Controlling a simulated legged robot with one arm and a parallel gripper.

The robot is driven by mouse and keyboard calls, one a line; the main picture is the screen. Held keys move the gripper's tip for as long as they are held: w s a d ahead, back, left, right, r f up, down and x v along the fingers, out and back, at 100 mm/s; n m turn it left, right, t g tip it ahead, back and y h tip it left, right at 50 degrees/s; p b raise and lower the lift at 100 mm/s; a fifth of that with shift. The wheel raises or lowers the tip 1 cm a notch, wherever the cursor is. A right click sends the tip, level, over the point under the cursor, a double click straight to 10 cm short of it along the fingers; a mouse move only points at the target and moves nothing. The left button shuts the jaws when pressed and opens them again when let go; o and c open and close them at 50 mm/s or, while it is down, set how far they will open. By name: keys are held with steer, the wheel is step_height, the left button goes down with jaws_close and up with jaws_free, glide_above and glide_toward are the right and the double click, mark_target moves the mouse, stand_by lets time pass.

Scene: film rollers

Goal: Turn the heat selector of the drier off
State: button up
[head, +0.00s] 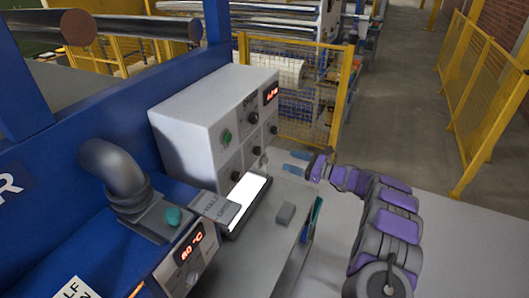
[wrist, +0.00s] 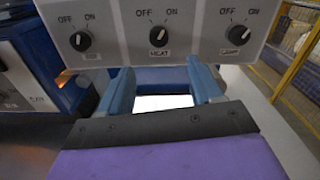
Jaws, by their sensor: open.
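The drier's control box (head: 205,115) is a light grey cabinet with several black knobs on its front. In the wrist view, the heat selector (wrist: 159,37) is the middle knob of a row of three, labelled HEAT with OFF at upper left and ON at upper right. Which mark its pointer faces is too small to tell surely. My gripper (wrist: 158,72) is open and empty, its two blue fingers spread below and either side of the heat selector, apart from it. In the head view my gripper (head: 295,162) is to the right of the box front.
Neighbouring knobs sit left (wrist: 80,41) and right (wrist: 238,35) of the heat selector. A lit white panel (head: 248,200) and a small grey block (head: 286,212) lie below the box. Yellow mesh fencing (head: 295,85) stands behind; the floor at right is clear.

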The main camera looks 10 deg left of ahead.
mark_target(261, 151)
steer(key=x, duration=1.1)
steer(key=shift+a, duration=0.1)
steer(key=shift+s+x, duration=0.2)
steer(key=shift+x, duration=1.1)
steer(key=shift+d, duration=0.5)
steer(key=c, duration=0.4)
steer(key=shift+s, duration=0.1)
steer(key=c, duration=0.7)
